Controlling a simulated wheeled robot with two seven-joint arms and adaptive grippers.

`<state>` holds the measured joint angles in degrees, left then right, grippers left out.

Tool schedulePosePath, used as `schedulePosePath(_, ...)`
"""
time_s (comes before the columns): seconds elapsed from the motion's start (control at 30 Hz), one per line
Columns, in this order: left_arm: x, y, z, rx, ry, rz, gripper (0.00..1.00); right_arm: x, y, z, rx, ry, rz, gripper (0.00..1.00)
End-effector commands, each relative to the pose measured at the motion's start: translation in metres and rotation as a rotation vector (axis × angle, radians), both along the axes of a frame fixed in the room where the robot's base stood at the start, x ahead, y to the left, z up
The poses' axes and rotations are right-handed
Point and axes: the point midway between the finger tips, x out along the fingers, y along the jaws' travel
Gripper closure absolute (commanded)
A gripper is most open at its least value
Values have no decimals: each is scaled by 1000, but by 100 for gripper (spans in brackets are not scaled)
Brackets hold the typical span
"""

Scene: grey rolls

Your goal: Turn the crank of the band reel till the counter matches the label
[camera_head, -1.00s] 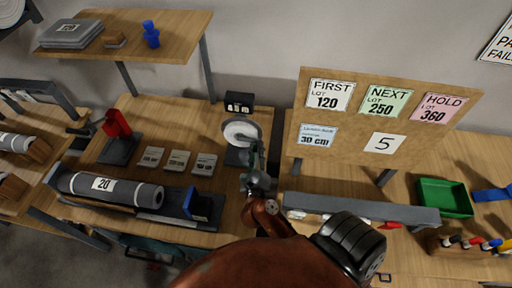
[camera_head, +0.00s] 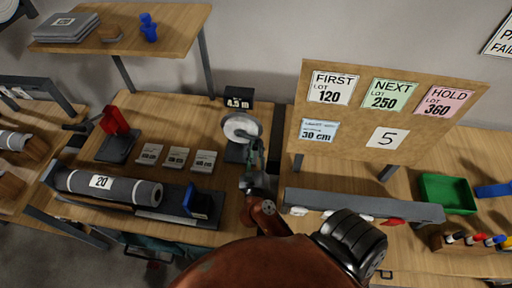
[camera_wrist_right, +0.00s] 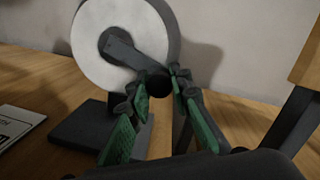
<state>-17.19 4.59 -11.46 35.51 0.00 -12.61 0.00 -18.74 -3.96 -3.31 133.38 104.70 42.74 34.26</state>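The band reel (camera_head: 240,127) is a white disc on a dark stand at the back of the wooden table. It also shows large in the right wrist view (camera_wrist_right: 90,45). Its dark crank arm (camera_wrist_right: 127,50) points down and right from the hub to a dark knob (camera_wrist_right: 158,84). My right gripper (camera_head: 256,150) has its green fingers on both sides of the knob, closed on it in the wrist view (camera_wrist_right: 159,80). The black counter (camera_head: 239,96) behind the reel seems to read 4.5 m. My left gripper is not in view.
Three small cards (camera_head: 176,158) lie left of the reel. A grey roll (camera_head: 108,187) marked 20 lies at the front left, and a red-topped device (camera_head: 115,121) stands behind it. A label board (camera_head: 385,108) and a grey rail (camera_head: 365,205) stand to the right.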

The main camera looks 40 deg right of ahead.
Motion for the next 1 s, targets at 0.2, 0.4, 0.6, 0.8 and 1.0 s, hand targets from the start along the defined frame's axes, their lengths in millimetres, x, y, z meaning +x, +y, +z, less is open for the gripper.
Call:
schedulePosePath(0.2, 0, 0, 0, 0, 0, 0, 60, 0, 0, 0, 0, 0, 0, 66)
schedulePosePath(0.4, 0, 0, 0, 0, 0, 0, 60, 0, 0, 0, 0, 0, 0, 63)
schedulePosePath(0.6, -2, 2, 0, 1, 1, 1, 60, 0, 0, 0, -1, 1, 0, 63)
schedulePosePath(0.8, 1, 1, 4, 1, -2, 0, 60, -1, -1, 5, -24, 28, 0, 63)
schedulePosePath(1.0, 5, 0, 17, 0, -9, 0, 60, -3, -2, 19, -125, 150, 1, 63)
